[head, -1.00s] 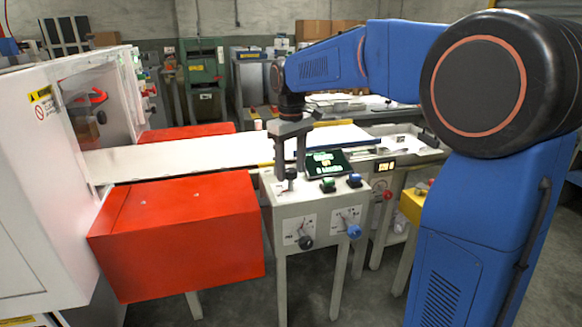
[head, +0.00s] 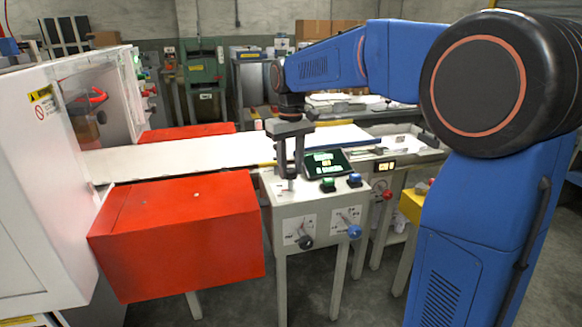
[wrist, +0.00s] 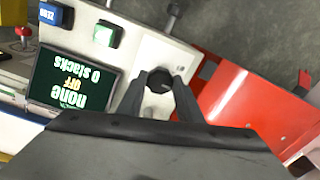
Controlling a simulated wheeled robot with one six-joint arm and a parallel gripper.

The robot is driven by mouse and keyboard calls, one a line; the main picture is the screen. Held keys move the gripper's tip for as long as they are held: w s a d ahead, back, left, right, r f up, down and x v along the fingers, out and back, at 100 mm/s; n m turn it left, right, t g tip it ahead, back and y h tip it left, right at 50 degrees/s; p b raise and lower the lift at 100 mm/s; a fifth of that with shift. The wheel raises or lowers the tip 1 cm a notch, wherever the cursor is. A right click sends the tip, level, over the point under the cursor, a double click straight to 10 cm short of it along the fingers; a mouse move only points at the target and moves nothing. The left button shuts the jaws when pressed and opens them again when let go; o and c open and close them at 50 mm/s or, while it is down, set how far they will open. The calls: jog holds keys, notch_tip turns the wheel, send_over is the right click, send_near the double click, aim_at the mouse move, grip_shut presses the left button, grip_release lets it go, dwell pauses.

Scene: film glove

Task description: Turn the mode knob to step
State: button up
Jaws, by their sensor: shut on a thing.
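A black knob (wrist: 160,79) stands on the top of the grey control console (head: 295,210), beside the display (head: 325,163). My gripper (head: 290,177) points straight down over it with its fingers closed on the knob's sides. In the wrist view the knob shows between the two fingertips. The display, upside down in the wrist view (wrist: 72,88), reads "none", "OFF" and "0 stacks". The knob's markings are too small or hidden to read, so I cannot tell its setting.
A green button (head: 328,182) and a blue button (head: 354,179) sit close right of the knob. A red box (head: 190,235) stands just left.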

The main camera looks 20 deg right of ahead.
aim_at(290, 171)
jog(key=m, duration=0.4)
jog(key=shift+m, duration=2.6)
jog(key=o, duration=1)
jog(key=shift+o, duration=0.2)
jog(key=shift+r, duration=0.1)
notch_tip(290, 171, up, 17)
